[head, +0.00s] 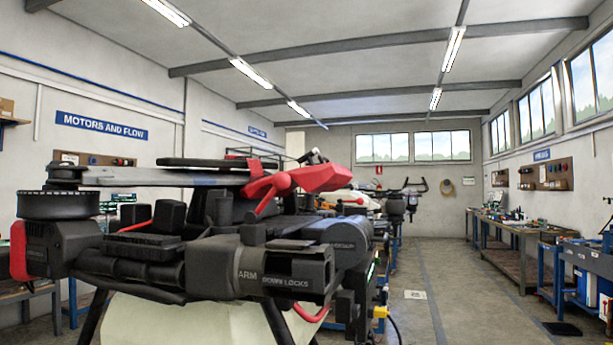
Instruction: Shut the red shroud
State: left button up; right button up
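The spray drone (150,262) fills the left and middle of the head view at close range. A red shroud (318,178) sticks up at its top, tilted, with its right end raised clear of the dark body. A thin red strut slants down from it. I cannot tell where its hinge or catch is. Below it is a dark block lettered "ARM DOWN LOCKS" (272,279). A grey folded arm (160,177) lies along the drone's top, left of the shroud. Neither of my grippers shows in this view.
A pale tank (180,322) sits under the drone's body between dark legs. A yellow connector (380,312) and cable hang at its right. Workbenches (520,236) line the right wall. The floor aisle (440,275) right of the drone is open.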

aim_at(328, 178)
jog(key=k+j, duration=0.1)
jog(key=j, duration=0.3)
jog(key=i+l+u, duration=0.1)
jog(key=u, duration=1.2)
jog(key=l+u, duration=0.45)
jog(key=k+l+u, duration=0.15)
jog(key=l+u, duration=0.15)
jog(key=u, duration=0.2)
jog(key=k+l+u, duration=0.15)
jog(key=l+u, duration=0.15)
jog(key=k+l+u, duration=0.25)
jog(key=l, duration=0.25)
jog(key=k+l+u, duration=0.25)
jog(key=k+l, duration=0.35)
jog(key=l, duration=0.15)
